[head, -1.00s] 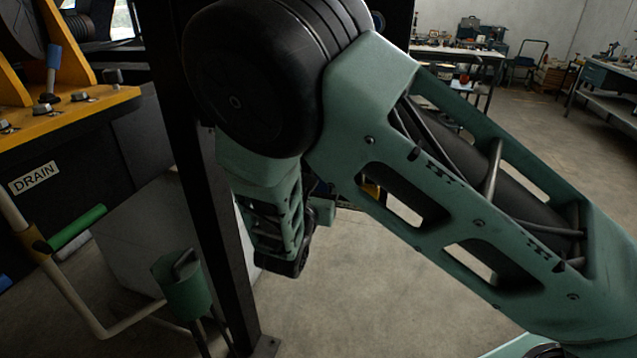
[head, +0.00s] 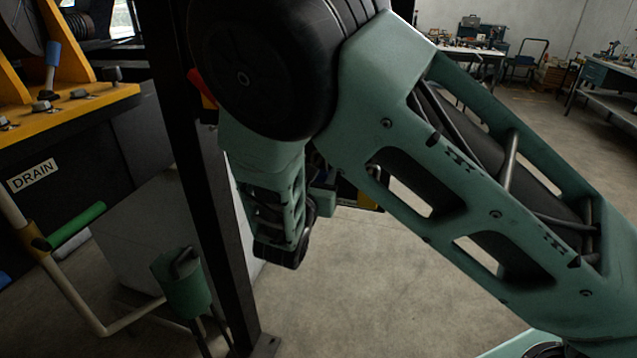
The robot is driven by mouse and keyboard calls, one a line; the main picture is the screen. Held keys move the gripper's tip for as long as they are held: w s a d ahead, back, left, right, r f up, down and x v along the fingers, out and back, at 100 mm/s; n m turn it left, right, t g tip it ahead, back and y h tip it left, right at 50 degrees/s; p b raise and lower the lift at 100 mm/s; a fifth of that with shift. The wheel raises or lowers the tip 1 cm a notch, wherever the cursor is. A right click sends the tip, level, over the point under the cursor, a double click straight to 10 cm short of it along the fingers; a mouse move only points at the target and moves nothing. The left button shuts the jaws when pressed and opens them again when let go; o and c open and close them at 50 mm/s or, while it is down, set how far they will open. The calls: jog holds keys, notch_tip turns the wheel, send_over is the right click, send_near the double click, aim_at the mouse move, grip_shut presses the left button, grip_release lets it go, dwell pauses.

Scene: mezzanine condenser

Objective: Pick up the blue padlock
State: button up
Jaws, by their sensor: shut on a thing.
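I cannot make out the blue padlock in the head view. My arm fills the middle and right of the picture, and its lower link hangs down left of centre beside a black post. My gripper's fingertips do not show, so what they hold is hidden from this view. A small yellow and dark part (head: 358,196) shows just behind my arm, too covered to identify.
A black upright post (head: 205,200) stands left of my arm. A yellow bench frame (head: 75,108), a DRAIN label (head: 33,176), a pale pipe (head: 70,285) and a green cup-like part (head: 183,290) are at left. Open floor (head: 370,290) lies below my arm.

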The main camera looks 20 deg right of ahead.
jog(key=b+v, duration=0.3)
jog(key=v, duration=1.5)
jog(key=shift+r, duration=0.25)
jog(key=shift+r+p, duration=0.8)
jog(key=shift+p, duration=0.05)
jog(key=p+v, duration=0.2)
jog(key=v, duration=0.5)
jog(key=shift+s+a, duration=0.2)
jog(key=shift+s, duration=0.1)
jog(key=shift+r, duration=0.1)
